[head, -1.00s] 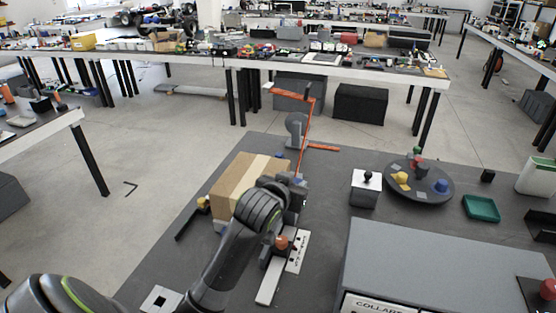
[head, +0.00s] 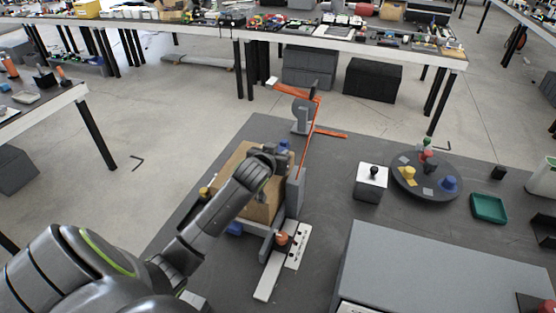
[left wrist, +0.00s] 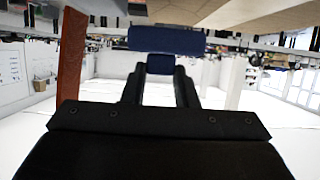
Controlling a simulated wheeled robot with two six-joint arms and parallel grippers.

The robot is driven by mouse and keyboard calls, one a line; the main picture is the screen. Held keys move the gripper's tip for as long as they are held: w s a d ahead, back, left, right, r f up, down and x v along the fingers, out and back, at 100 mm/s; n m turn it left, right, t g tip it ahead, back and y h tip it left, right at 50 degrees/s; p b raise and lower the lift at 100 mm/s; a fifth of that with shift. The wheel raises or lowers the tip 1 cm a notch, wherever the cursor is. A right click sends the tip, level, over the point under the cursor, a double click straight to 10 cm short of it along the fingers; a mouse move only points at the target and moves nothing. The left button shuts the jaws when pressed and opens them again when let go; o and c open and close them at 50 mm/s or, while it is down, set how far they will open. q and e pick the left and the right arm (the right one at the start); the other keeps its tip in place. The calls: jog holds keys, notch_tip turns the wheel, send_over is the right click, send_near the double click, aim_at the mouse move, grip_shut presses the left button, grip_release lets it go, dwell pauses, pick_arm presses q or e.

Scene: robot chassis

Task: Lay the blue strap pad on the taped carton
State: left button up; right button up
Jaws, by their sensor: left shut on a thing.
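The taped carton (head: 258,211) is a tan box on the dark grey bench in the head view, partly hidden behind my left arm. My left gripper (head: 276,154) is at the carton's far right part, seemingly above its top. It is shut on the blue strap pad (head: 284,146), which shows small beyond the fingers. In the left wrist view the pad (left wrist: 166,40) is a wide dark blue bar with a small blue block between the fingertips (left wrist: 160,72). A tan carton surface (left wrist: 265,12) shows at that view's top edge. I cannot tell whether pad and carton touch. My right gripper is not in view.
An orange-red upright bar (head: 307,140) stands close right of the carton. A white box with a black knob (head: 371,182), a round turntable (head: 425,184) and a green tray (head: 488,208) stand right. A grey housing (head: 430,265) fills the front right.

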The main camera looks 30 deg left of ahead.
pick_arm(q)
notch_tip(320, 180, down, 3)
jog(key=shift+w+r, duration=0.1)
jog(key=shift+w, duration=0.05)
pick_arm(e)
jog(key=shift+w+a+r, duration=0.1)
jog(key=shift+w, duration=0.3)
pick_arm(q)
jog(key=o, duration=1)
jog(key=shift+f, duration=0.25)
jog(key=shift+o, duration=0.2)
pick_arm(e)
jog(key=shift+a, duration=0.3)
pick_arm(q)
jog(key=shift+r, duration=0.1)
